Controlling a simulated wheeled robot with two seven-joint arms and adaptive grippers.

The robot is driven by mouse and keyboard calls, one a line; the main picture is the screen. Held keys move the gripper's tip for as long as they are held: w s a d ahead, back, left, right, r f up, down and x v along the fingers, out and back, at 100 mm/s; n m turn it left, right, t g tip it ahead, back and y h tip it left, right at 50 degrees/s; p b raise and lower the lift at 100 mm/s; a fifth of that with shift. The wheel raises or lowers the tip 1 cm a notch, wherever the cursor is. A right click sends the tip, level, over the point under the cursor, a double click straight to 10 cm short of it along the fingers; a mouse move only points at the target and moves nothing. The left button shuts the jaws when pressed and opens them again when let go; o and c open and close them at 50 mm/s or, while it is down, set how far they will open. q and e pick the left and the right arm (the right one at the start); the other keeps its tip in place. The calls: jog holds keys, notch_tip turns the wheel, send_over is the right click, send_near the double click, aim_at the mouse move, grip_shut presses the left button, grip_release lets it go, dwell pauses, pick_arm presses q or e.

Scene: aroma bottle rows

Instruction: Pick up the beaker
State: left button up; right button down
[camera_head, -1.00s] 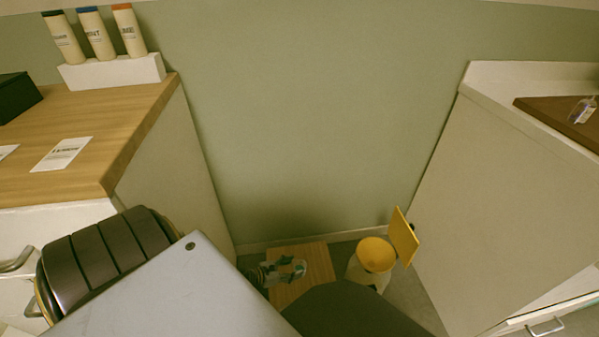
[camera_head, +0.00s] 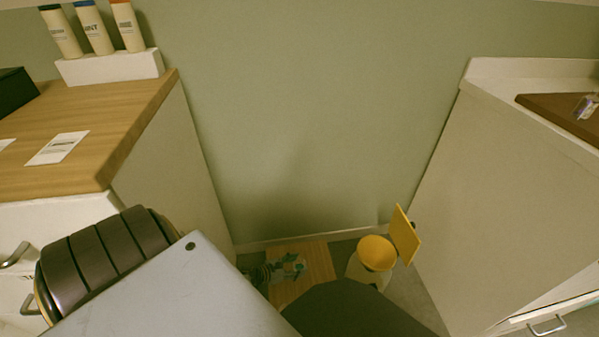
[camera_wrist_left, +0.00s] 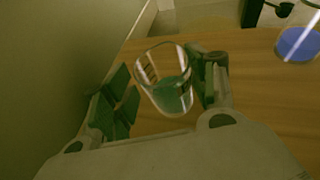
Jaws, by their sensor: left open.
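A clear glass beaker (camera_wrist_left: 170,92) with dark green liquid stands on a wooden surface in the left wrist view. My left gripper (camera_wrist_left: 163,88) is open, with one dark green finger on each side of the beaker. The beaker looks to be between the fingers; I cannot tell whether either pad touches it. In the head view my left gripper (camera_head: 288,268) shows small and low, over a wooden top (camera_head: 318,262); the beaker is too small to make out there. My right gripper is not in view.
A glass with blue liquid (camera_wrist_left: 298,44) stands at the right in the left wrist view. A yellow round-topped bin (camera_head: 376,253) is right of the wooden top. Cabinets flank both sides; the left counter (camera_head: 100,110) bears several items, including three bottles (camera_head: 95,30) on a white block.

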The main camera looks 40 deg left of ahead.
aim_at(304, 262)
pick_arm(q)
jog(key=shift+w+d+f+b, duration=0.35)
jog(key=shift+w+f+b, duration=0.1)
jog(key=shift+w, duration=0.1)
jog(key=shift+w+d+f+b, duration=0.3)
jog(key=shift+w+f+b, duration=0.05)
jog(key=shift+w+b, duration=0.15)
jog(key=shift+b+x, duration=0.4)
jog(key=shift+x, duration=0.65)
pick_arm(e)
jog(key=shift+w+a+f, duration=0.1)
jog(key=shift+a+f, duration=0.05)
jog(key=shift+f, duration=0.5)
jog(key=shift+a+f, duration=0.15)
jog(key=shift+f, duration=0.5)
pick_arm(q)
jog(key=shift+r, duration=0.1)
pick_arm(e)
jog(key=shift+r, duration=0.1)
pick_arm(q)
jog(key=c, duration=0.9)
jog(key=shift+r, duration=0.15)
jog(key=shift+c, duration=0.2)
